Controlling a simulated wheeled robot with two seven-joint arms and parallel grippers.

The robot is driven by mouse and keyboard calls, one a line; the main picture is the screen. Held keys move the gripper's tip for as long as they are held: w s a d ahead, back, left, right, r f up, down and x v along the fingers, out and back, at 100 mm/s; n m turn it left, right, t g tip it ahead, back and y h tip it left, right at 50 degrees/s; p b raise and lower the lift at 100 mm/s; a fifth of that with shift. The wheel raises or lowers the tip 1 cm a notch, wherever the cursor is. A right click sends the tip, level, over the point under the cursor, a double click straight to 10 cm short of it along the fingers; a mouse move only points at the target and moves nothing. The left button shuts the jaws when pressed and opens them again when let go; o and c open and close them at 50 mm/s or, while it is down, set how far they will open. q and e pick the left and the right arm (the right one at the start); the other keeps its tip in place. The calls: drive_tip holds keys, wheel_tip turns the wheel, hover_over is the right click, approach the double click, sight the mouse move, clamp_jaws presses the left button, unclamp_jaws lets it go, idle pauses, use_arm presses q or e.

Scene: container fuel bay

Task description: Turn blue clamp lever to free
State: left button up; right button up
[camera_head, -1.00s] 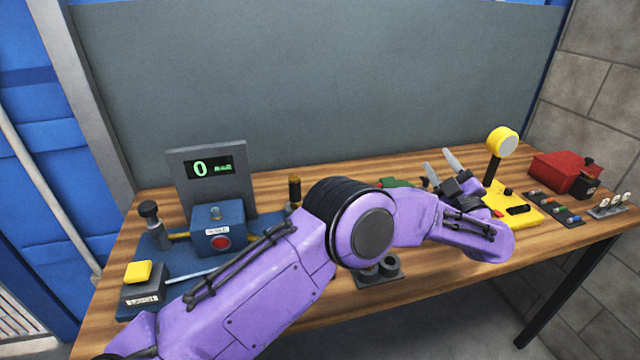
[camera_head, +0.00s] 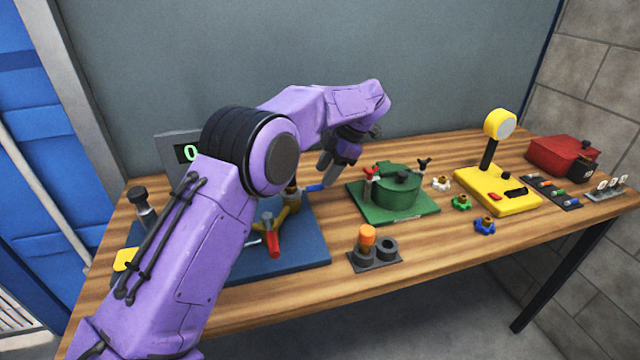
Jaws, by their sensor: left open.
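My left gripper (camera_head: 328,172) is open with its fingers pointing down. It is at the back right corner of the blue base plate (camera_head: 305,255), and no object shows between its fingers. A short blue lever (camera_head: 316,188) sits just below and left of the fingertips. I cannot tell whether they touch. Left of the lever stands a brass-coloured post (camera_head: 291,196). A yellow and red lever fixture (camera_head: 270,235) stands nearer on the plate. My right gripper is out of view.
Right of the gripper is a green pot-like housing (camera_head: 397,192) with red and black wing clamps. In front stands a grey holder (camera_head: 375,258) with an orange-topped plug. Several small coloured knobs and a yellow gauge stand (camera_head: 497,190) lie further right. The front right table is clear.

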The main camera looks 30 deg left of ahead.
sight(320, 186)
use_arm(q)
drive_tip(key=shift+x, duration=2)
clamp_jaws()
drive_tip(key=shift+a, duration=0.1)
